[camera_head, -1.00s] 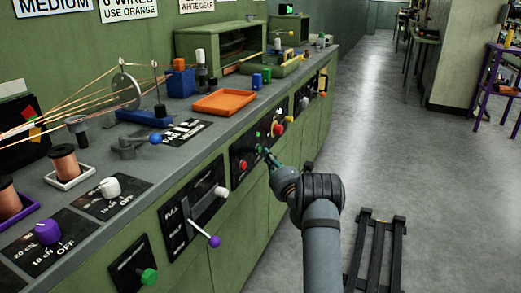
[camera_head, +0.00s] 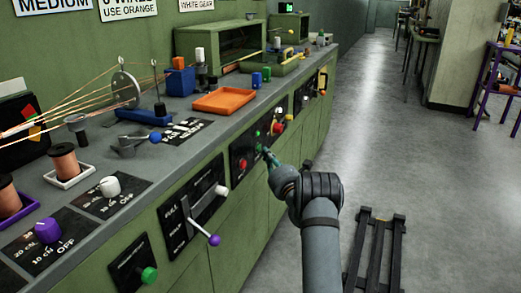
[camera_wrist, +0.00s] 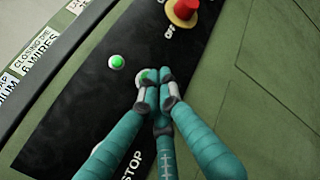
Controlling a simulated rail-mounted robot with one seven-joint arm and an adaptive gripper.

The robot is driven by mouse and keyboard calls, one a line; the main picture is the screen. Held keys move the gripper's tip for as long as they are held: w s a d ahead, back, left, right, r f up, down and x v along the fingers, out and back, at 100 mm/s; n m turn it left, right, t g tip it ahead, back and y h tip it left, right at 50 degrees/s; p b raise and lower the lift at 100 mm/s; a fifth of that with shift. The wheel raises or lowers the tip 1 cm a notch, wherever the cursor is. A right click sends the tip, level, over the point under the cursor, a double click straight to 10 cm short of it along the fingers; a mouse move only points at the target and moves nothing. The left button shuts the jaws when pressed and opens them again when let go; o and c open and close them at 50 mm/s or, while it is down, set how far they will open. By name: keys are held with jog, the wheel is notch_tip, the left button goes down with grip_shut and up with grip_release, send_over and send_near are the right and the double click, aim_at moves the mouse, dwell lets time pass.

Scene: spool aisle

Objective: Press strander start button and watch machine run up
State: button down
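The black control panel (camera_wrist: 95,110) is on the green machine front and fills the middle of the wrist view; it also shows in the head view (camera_head: 236,158). A bright green round button or lamp (camera_wrist: 116,61) is on it, clear of my fingers. A second green button (camera_wrist: 144,75) is partly hidden behind my fingertips. My gripper (camera_wrist: 154,88) has its teal fingertips together, with nothing seen held between them. The tips overlap that second button; whether they touch it cannot be told. In the head view my gripper (camera_head: 268,152) is at the panel, beside a red button (camera_head: 243,165).
A red mushroom knob on a yellow base (camera_wrist: 184,11) is close above my fingers. A lever with a purple ball (camera_head: 214,240) sticks out nearer the camera. An orange tray (camera_head: 224,101) lies on the bench. The aisle floor (camera_head: 370,150) to the right has open room.

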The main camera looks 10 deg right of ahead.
jog(key=shift+a, duration=0.1)
dwell(0.4)
jog(key=shift+w+a, duration=0.2)
jog(key=shift+a, duration=0.1)
jog(key=shift+d, duration=0.1)
jog(key=shift+s+d, duration=0.25)
dwell(0.4)
jog(key=s+d, duration=0.3)
jog(key=d, duration=0.2)
dwell(0.4)
jog(key=shift+d, duration=0.1)
